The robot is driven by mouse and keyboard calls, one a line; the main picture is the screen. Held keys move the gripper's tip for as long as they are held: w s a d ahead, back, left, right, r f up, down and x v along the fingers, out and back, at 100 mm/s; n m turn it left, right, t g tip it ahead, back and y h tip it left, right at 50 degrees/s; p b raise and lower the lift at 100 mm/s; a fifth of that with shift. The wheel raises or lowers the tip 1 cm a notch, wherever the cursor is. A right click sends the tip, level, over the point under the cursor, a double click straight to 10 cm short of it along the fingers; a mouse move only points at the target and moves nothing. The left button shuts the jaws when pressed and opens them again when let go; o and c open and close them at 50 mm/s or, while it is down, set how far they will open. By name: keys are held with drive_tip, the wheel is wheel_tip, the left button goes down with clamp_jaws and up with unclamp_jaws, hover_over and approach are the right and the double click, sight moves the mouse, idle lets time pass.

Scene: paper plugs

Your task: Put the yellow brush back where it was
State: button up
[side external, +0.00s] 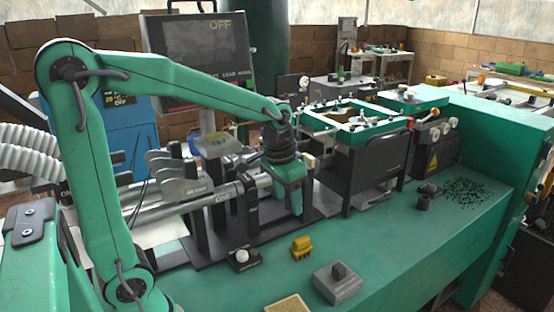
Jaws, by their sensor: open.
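A small yellow object (301,247), which looks like the yellow brush, lies on the green bench top (400,240) near the front middle. My gripper (296,208) points down over the dark machine rail, behind and slightly left of the yellow object and apart from it. It is open, and I see nothing held in it. Its fingertips are small and partly lost against the dark machine parts.
A grey block with a dark knob (338,283) and a tan pad (287,305) lie in front. A black box with a white knob (243,258) is at left. A black cup (424,200) and dark granules (468,190) lie right. The right bench middle is clear.

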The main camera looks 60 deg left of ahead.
drive_tip(key=s+d+r+t, duration=0.1)
drive_tip(key=s+r, duration=0.1)
drive_tip(key=s, duration=0.4)
drive_tip(key=s+d+r+t, duration=0.1)
drive_tip(key=s+d+t, duration=0.1)
drive_tip(key=s, duration=0.5)
drive_tip(key=shift+s+r+t, duration=0.2)
drive_tip(key=shift+r+t, duration=0.1)
drive_tip(key=shift+r, duration=0.1)
